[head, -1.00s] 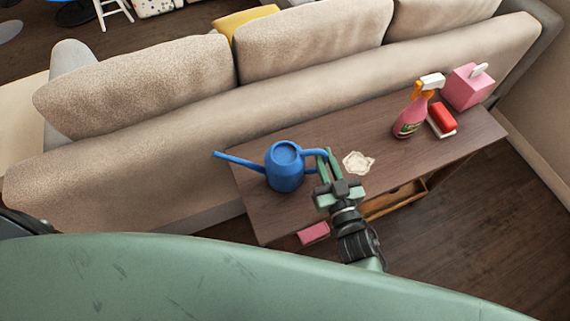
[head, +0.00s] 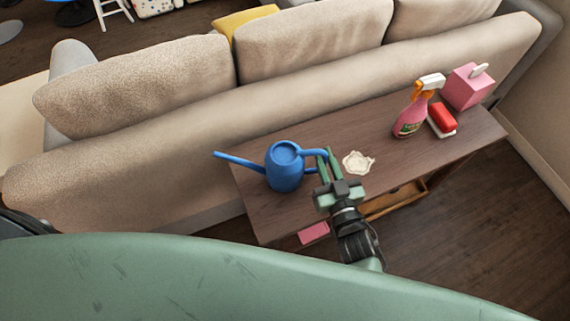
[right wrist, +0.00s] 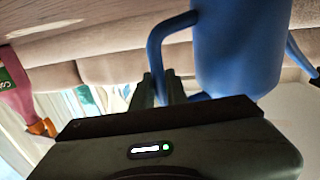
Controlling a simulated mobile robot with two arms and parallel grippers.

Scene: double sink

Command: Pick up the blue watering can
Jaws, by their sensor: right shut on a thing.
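The blue watering can (head: 284,167) stands upright on the wooden console table (head: 262,208) behind the sofa. Its spout points left and its handle is on the right. My right gripper (head: 326,163) is at the handle, shut on it. In the right wrist view the can (right wrist: 235,45) and its handle (right wrist: 160,50) fill the upper middle, with the dark gripper fingers (right wrist: 163,88) at the handle. My left gripper is not in view.
On the table are a cream crumpled-looking dish (head: 358,162), a pink spray bottle (head: 410,118), a red item on a white tray (head: 443,118) and a pink box (head: 468,87). The sofa (head: 180,170) borders the table's far side.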

